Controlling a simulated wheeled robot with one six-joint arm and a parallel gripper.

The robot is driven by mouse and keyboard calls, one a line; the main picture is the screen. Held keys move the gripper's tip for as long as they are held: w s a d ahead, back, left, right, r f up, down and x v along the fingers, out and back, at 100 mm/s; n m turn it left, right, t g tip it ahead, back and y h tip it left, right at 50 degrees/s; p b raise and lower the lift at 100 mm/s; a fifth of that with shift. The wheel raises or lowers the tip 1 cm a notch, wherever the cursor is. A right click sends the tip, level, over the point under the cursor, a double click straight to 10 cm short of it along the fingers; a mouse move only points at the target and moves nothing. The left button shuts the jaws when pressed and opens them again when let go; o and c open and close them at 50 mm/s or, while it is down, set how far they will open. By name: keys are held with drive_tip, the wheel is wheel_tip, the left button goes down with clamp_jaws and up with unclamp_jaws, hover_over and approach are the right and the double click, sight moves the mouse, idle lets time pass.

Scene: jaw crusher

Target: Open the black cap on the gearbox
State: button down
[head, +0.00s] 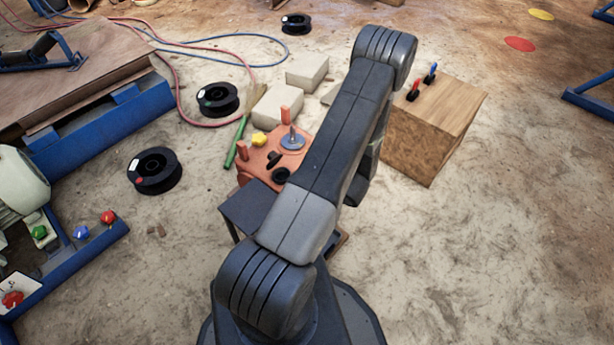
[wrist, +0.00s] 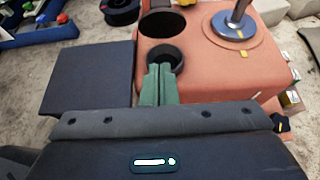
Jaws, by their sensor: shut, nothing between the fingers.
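The orange gearbox (head: 258,165) stands in the middle of the head view, partly behind my arm; its top fills the upper right of the wrist view (wrist: 215,75). A black round collar (wrist: 166,56) with a dark hollow sits at its near edge. The black cap (wrist: 162,23) appears as a dark disc tilted up behind the collar, apart from its mouth; it shows as a raised dark oval in the head view (head: 274,158). My gripper (wrist: 160,70) has its green fingers shut and empty, just in front of the collar; whether they touch is unclear. My arm hides the gripper in the head view.
A shaft with a blue-grey disc (wrist: 232,29) rises from the gearbox top. A yellow knob (head: 259,139) and orange posts stand nearby. A dark flat stand (wrist: 90,75) is left of the gripper. A wooden box (head: 432,125) stands right; open ground lies beyond it.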

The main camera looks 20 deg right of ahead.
sight(272, 155)
drive_tip(key=w+a, duration=0.1)
drive_tip(key=w, duration=0.1)
drive_tip(key=w+a+f, duration=0.1)
drive_tip(key=w, duration=0.1)
drive_tip(key=w+a+b, duration=0.1)
drive_tip(key=w+a, duration=0.1)
drive_tip(key=shift+f, duration=0.15)
drive_tip(key=shift+w+a+r, duration=0.2)
drive_tip(key=shift+w+a, duration=0.05)
drive_tip(key=shift+w, duration=0.15)
drive_tip(key=shift+r, duration=0.15)
drive_tip(key=w+r+g+h+p, duration=0.1)
drive_tip(key=p, duration=0.1)
drive_tip(key=a+g+p, duration=0.1)
drive_tip(key=p, duration=0.1)
drive_tip(key=shift+w+a+r+g+h, duration=0.15)
drive_tip(key=shift+w+r+g+h, duration=0.15)
drive_tip(key=shift+w+r+h, duration=0.1)
drive_tip(key=shift+w+a+g+h+p, duration=0.25)
drive_tip(key=shift+w+g+h+p, duration=0.3)
drive_tip(key=shift+p, duration=0.45)
drive_tip(key=shift+w+a+f, duration=0.1)
drive_tip(key=shift+w+a, duration=0.1)
drive_tip(key=shift+w, duration=0.1)
